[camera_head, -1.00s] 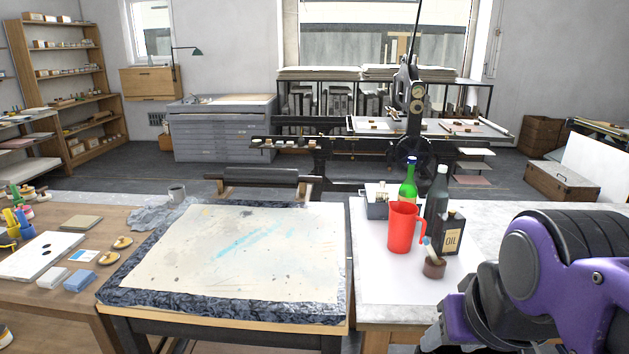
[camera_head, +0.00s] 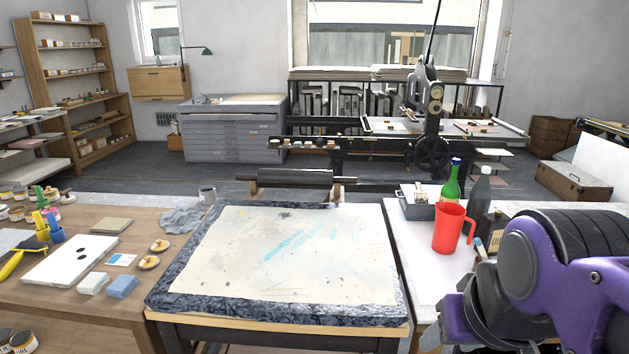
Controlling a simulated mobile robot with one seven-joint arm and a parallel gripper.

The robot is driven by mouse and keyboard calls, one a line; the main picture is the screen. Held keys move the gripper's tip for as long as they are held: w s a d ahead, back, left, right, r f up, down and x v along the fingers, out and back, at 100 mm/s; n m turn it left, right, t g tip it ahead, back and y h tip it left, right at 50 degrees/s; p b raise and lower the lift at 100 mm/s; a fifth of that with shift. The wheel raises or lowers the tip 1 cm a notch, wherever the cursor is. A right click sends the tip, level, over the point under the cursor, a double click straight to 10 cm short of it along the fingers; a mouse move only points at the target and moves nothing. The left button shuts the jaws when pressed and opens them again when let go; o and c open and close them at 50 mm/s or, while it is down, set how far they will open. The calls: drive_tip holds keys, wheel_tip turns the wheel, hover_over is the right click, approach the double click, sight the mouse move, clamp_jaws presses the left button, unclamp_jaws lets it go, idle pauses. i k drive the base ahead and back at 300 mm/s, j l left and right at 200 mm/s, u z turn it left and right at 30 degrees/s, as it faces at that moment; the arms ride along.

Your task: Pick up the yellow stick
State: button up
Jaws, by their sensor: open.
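A yellow stick-like piece (camera_head: 40,225) stands upright among small colored containers on the wooden table at the left, beside a blue cup (camera_head: 56,234). A second yellow thing, a long handle (camera_head: 11,264), lies at the table's left edge; I cannot tell for sure which is the yellow stick. My gripper (camera_head: 436,338) shows only in part at the bottom right, below my purple arm. It is open, far to the right of both yellow things, and touches neither. Its fingertips are mostly out of frame.
A stone slab (camera_head: 172,295) on a stand lies between the left table (camera_head: 135,219) and my arm. A red jug (camera_head: 450,230), a green bottle (camera_head: 451,186) and a dark bottle (camera_head: 482,190) stand on the right table. A white board (camera_head: 68,262) and sponges (camera_head: 123,287) lie near the cups.

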sight(38, 219)
drive_tip(key=j, duration=3.4)
drive_tip(key=k+j, duration=0.1)
drive_tip(key=j, duration=3.25)
